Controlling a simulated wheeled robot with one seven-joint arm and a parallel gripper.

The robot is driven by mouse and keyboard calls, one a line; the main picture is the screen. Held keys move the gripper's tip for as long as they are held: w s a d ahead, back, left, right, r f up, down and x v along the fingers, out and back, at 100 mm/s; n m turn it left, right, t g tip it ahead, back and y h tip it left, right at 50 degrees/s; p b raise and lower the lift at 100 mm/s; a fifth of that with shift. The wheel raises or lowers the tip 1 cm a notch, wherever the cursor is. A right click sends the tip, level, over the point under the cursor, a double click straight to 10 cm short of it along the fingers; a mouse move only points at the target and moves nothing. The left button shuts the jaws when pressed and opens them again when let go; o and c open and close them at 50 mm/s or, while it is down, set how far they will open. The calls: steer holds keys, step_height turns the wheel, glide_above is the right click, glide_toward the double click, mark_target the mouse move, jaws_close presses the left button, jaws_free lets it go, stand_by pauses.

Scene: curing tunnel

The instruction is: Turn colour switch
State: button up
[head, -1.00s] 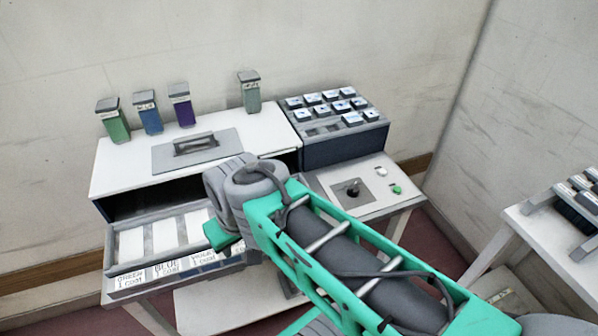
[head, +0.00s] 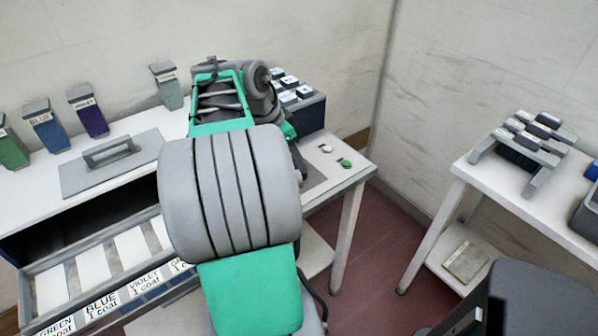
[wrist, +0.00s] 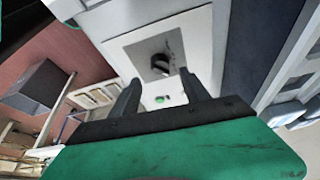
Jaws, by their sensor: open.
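The colour switch (wrist: 159,62) is a dark knob on a grey square plate, set in a light panel, in the wrist view. My gripper (wrist: 160,78) is open there, its two dark fingers apart. The knob appears between and just beyond the fingertips, and nothing is held. I cannot tell whether a finger touches it. In the head view my arm hides the switch and the gripper. A white button (head: 325,148) and a green button (head: 346,164) show on the panel's right side.
A drawer (head: 110,262) with labelled colour slots is open at the left. Several coloured bottles (head: 87,112) stand behind a lid with a handle (head: 110,152). A dark box (head: 312,116) of small blocks stands behind the panel. A white side table (head: 520,185) is at the right.

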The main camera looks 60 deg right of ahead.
steer(key=x, duration=0.6)
steer(key=shift+c, duration=0.4)
jaws_close()
